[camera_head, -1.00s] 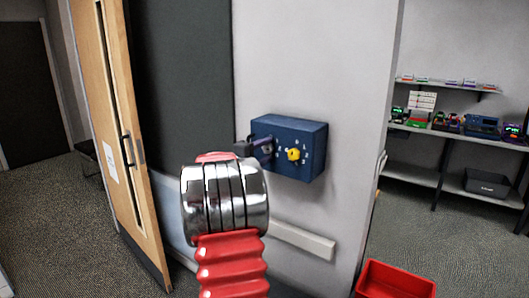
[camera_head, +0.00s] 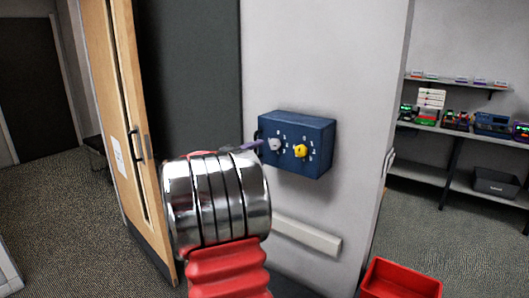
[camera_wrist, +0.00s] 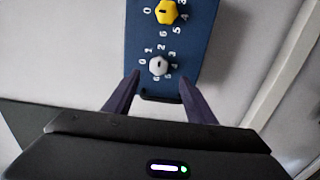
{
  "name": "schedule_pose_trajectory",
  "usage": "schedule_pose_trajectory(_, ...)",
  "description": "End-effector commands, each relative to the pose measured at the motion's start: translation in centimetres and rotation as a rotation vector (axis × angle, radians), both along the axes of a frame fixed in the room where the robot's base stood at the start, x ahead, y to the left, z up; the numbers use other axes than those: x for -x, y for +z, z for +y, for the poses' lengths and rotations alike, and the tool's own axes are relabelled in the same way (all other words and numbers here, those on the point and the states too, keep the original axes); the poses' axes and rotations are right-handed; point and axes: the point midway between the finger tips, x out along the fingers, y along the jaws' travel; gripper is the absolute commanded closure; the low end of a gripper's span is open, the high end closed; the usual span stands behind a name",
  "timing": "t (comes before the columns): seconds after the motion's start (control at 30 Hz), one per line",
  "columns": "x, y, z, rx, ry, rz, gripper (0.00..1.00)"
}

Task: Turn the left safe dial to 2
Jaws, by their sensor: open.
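The blue safe box (camera_head: 318,128) is on the grey wall and carries two dials. The left dial (camera_head: 275,144) is grey-white, and it also shows in the wrist view (camera_wrist: 158,66) with a ring of white numbers around it. Its exact setting is too small to read surely. The right dial (camera_head: 300,151) is yellow; the wrist view shows it (camera_wrist: 166,12) at the top. My gripper (camera_wrist: 159,75) is open and empty, its dark purple fingertips just short of the grey dial, one to each side. In the head view, my wrist hides most of the gripper.
A pale rail (camera_head: 305,236) runs along the wall below the box. A wooden door (camera_head: 115,85) stands at left. A red bin (camera_head: 400,280) is on the floor at lower right. Shelves (camera_head: 455,133) with devices stand behind at right.

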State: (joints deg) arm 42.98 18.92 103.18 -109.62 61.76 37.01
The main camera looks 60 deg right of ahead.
Motion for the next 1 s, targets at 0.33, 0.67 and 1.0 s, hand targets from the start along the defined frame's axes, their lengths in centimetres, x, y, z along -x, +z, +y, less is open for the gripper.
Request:
schedule_pose_trajectory(0.33, -0.7, -0.1, 4.3, -0.001, 0.001, 0.000, 0.50)
schedule_pose_trajectory(0.67, -0.7, -0.1, 4.5, -0.001, -0.001, 0.000, 0.50)
schedule_pose_trajectory(1.0, -0.7, -0.1, 4.5, -0.001, 0.000, 0.000, 0.50)
